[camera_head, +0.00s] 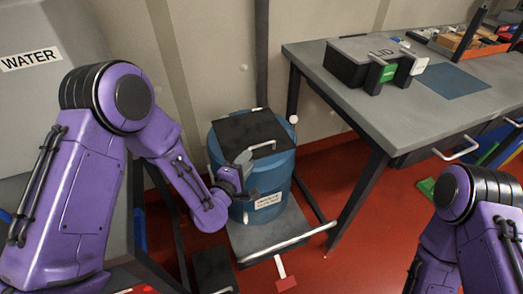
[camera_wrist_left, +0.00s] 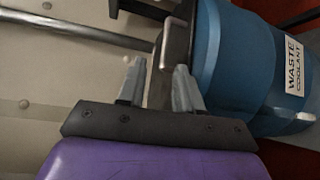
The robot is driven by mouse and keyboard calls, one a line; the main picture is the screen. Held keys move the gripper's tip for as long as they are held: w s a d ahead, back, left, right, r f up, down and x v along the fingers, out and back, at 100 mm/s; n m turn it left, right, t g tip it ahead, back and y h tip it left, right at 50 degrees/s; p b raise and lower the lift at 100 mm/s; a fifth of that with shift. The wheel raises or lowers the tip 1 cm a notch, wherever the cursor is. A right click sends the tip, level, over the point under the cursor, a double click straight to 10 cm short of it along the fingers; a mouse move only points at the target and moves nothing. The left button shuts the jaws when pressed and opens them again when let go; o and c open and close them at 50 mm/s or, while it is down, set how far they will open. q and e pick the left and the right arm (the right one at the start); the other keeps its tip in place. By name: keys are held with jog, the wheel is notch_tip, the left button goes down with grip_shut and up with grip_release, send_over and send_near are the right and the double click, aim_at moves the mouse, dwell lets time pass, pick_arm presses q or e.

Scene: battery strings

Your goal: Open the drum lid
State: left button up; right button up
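The blue drum (camera_head: 262,180) stands on a grey platform, with a white label on its front that reads "WASTE COOLANT" in the left wrist view (camera_wrist_left: 292,66). Its black lid (camera_head: 243,128) lies flat over the top, with a light grey bar handle (camera_head: 263,146) near the front edge. My left gripper (camera_head: 244,163) is at the drum's front left rim, just left of the handle. In the left wrist view, its two grey fingers (camera_wrist_left: 157,84) are spread apart, with a metal bar (camera_wrist_left: 174,44) just beyond and between the tips; contact cannot be told. My right gripper is out of view.
A grey water tank (camera_head: 35,95) stands at left.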

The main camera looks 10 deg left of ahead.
aim_at(260, 146)
pick_arm(q)
jog(key=x, duration=1.1)
jog(key=shift+a+f+p, duration=0.2)
jog(key=shift+f+p, duration=0.15)
jog(key=shift+f, duration=0.05)
jog(key=shift+s, duration=0.1)
grip_shut()
